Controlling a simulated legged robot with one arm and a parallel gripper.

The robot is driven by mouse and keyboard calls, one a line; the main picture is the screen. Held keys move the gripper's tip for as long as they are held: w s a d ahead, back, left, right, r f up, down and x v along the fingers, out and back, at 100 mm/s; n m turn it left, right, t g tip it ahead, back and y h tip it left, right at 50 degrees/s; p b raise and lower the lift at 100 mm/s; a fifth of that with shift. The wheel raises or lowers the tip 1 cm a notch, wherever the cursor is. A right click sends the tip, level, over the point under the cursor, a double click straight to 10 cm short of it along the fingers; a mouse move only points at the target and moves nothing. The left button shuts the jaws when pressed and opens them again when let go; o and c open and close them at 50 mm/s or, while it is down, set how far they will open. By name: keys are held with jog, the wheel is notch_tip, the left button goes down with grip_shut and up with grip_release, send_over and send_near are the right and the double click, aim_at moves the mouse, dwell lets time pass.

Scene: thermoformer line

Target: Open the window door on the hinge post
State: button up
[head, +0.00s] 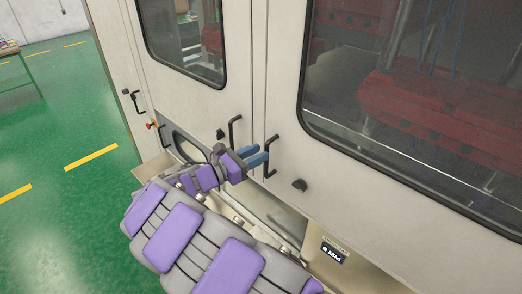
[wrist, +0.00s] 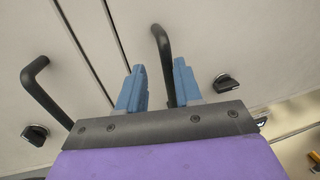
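Two pale window doors stand side by side on the machine: the left door (head: 180,92) and the right door (head: 365,205), each with a dark-framed window. The right door has a black bar handle (head: 269,159) near its left edge. My gripper (head: 258,154) is at this handle with its blue fingers apart. In the wrist view, the handle (wrist: 163,45) runs down between the two fingers (wrist: 158,66), closer to the right one. Its lower end is hidden behind the gripper, and I cannot tell whether a finger touches it. Both doors look shut. I cannot tell which side the hinge post is.
The left door's black handle (head: 233,131) is close beside my gripper, with a black latch knob (head: 220,134). Another latch knob (head: 299,185) sits on the right door. Red machine parts (head: 430,110) show behind the glass. Green floor (head: 60,130) lies open at left.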

jog(key=d, duration=0.2)
jog(key=w+d, duration=0.1)
jog(key=d, duration=0.1)
jog(key=shift+w+d+r, duration=0.1)
jog(key=shift+w+r, duration=0.05)
jog(key=shift+a, duration=0.85)
jog(key=c, duration=0.4)
jog(key=shift+c, duration=0.6)
jog(key=shift+d, duration=0.3)
grip_shut()
